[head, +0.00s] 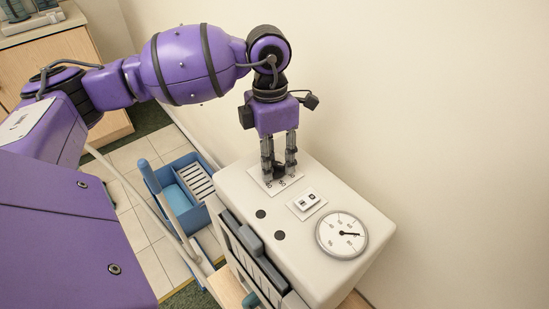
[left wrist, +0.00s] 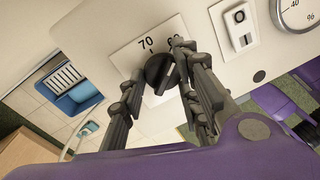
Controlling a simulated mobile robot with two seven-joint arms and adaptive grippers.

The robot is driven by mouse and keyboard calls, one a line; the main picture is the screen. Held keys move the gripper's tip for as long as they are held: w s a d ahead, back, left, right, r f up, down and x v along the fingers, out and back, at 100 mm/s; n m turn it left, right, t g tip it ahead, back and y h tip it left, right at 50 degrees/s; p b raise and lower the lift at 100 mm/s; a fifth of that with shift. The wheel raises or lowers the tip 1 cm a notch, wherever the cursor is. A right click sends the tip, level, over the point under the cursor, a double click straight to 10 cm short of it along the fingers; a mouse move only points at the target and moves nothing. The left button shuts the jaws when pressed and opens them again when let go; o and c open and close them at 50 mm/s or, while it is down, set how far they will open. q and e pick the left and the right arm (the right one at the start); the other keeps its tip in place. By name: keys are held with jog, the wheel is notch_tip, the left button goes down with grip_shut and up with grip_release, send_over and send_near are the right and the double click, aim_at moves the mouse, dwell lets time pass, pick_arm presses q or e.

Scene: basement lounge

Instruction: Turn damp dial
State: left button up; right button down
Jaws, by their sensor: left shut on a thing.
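The damp dial is a dark round knob (left wrist: 157,70) on a white plate (left wrist: 122,60) with printed numbers, of which 70 is readable in the left wrist view. The plate (head: 256,178) lies on top of a cream-coloured box unit (head: 233,182) in the head view. My left gripper (head: 279,178) points down at the plate. Its fingers (left wrist: 155,80) are shut on the knob, one on each side, and hide part of it and of the numbers. My right gripper is not in view.
Beside the plate are a white rocker switch (head: 307,201) and a round gauge (head: 342,235) on the same box. A wall stands close behind it. A blue tray (head: 178,194) and a wooden cabinet (head: 70,63) are to the left.

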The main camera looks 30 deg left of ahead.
pick_arm(q)
jog(key=shift+w+a+r, duration=0.15)
jog(key=shift+w+a, duration=0.05)
jog(key=shift+a, duration=0.1)
jog(key=o, duration=1)
jog(key=shift+a, duration=0.1)
notch_tip(320, 180, up, 12)
jog(key=shift+w+a, duration=0.35)
